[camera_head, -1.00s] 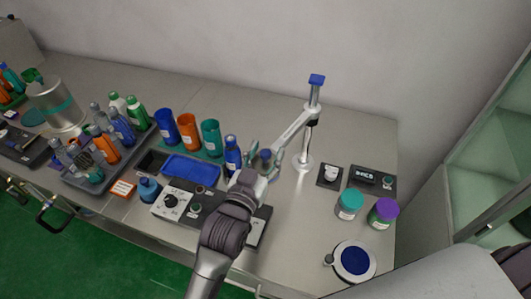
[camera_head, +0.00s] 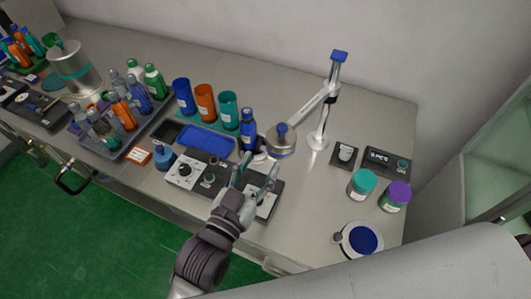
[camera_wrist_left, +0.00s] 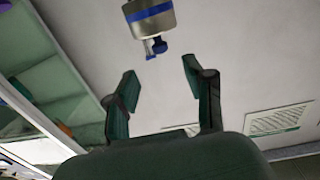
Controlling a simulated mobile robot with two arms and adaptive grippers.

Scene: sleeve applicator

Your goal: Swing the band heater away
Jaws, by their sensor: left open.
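The band heater (camera_head: 282,142) is a silver cylinder with a blue knob on top. It hangs at the end of a white swing arm (camera_head: 305,113), which comes from a post (camera_head: 328,100) with a blue cap. The heater is just right of an upright blue bottle (camera_head: 248,128). My left gripper (camera_head: 255,174) is open and empty over the black control unit (camera_head: 218,182), in front of the heater and apart from it. In the left wrist view, a silver cylinder with a blue band (camera_wrist_left: 150,18), apparently the heater, is beyond the open fingers (camera_wrist_left: 160,85). My right gripper is not in view.
Blue, orange and teal cups (camera_head: 205,102) stand behind a blue tray (camera_head: 205,139). Teal-lidded (camera_head: 362,184) and purple-lidded jars (camera_head: 396,196), a small display unit (camera_head: 387,161) and a round blue-topped device (camera_head: 361,239) are on the right. Bare tabletop (camera_head: 305,195) lies right of the gripper.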

